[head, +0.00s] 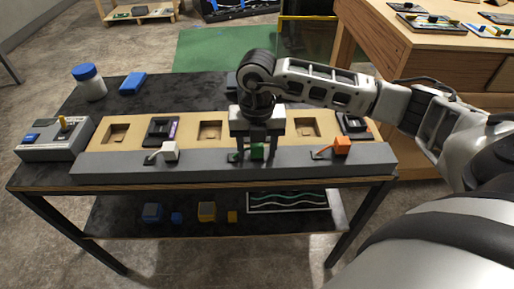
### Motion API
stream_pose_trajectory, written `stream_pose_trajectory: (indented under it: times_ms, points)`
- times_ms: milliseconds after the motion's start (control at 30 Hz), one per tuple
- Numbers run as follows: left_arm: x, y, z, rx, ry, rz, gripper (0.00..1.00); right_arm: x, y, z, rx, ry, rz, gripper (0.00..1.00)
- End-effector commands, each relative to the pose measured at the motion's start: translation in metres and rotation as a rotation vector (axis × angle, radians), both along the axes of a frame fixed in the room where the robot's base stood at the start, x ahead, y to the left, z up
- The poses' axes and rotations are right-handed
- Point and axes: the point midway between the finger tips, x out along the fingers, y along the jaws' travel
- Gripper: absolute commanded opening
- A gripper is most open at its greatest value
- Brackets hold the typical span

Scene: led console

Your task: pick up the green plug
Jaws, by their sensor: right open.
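The green plug (257,151) sits at the middle of the grey front strip of the console (120,163) on the dark table. My right gripper (257,153) points down over it, open, with one finger on each side of the plug. The fingers hide part of the plug, and I cannot tell whether they touch it. A white plug (170,151) is to the left on the same strip, and an orange plug (342,146) is to the right. My left gripper is not in view.
A grey box with a lever (55,140) stands at the console's left end. A white bottle with a blue cap (90,83) and a blue block (133,83) are behind it. Wooden panel with square recesses (210,131) lies behind the strip. A wooden bench (450,50) is at the right.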

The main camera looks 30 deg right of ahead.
Motion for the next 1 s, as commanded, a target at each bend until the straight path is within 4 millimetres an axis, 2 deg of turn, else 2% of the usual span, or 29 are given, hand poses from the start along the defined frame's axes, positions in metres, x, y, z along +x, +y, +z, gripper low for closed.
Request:
stream_pose_trajectory:
  times_ms: [100, 267, 667, 767, 900, 1000]
  points:
    - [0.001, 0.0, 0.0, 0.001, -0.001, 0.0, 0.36, 0.0, 0.0, 0.0, 0.0, 0.0, 0.0, 0.5]
    - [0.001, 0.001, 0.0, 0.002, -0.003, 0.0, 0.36, 0.0, 0.0, 0.0, 0.001, 0.001, 0.0, 0.05]
    - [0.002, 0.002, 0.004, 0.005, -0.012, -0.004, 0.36, 0.0, 0.0, 0.004, 0.0, -0.001, 0.0, 0.04]
    - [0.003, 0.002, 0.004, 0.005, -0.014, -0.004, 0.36, 0.001, 0.0, 0.012, 0.001, -0.001, -0.001, 0.04]
    - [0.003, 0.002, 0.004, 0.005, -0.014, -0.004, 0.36, 0.001, 0.0, 0.034, 0.001, -0.004, 0.0, 0.04]
    - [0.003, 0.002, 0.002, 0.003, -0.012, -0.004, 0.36, -0.012, 0.012, 0.051, 0.001, -0.004, 0.006, 0.04]
